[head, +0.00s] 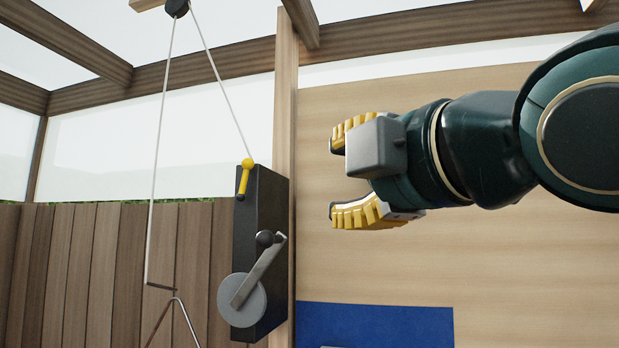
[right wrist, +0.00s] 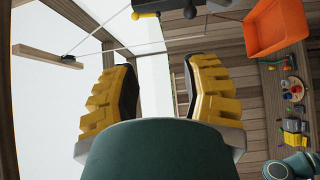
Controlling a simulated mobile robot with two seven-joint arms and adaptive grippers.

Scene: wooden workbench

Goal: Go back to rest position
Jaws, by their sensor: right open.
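My right gripper (head: 338,176) comes in from the right in the head view, with its yellow ribbed fingers apart and nothing between them. It is in front of the wooden panel, to the right of a black winch box (head: 262,255) on a post. Its two open fingers (right wrist: 164,85) also show in the right wrist view, with empty space between them. My left gripper is not in the head view.
The winch has a crank (head: 260,270), a yellow lever (head: 245,178) and a rope (head: 160,150) over a pulley (head: 177,7). A blue panel (head: 375,325) is low down. The right wrist view shows an orange bin (right wrist: 276,30) and several small objects on a wooden surface.

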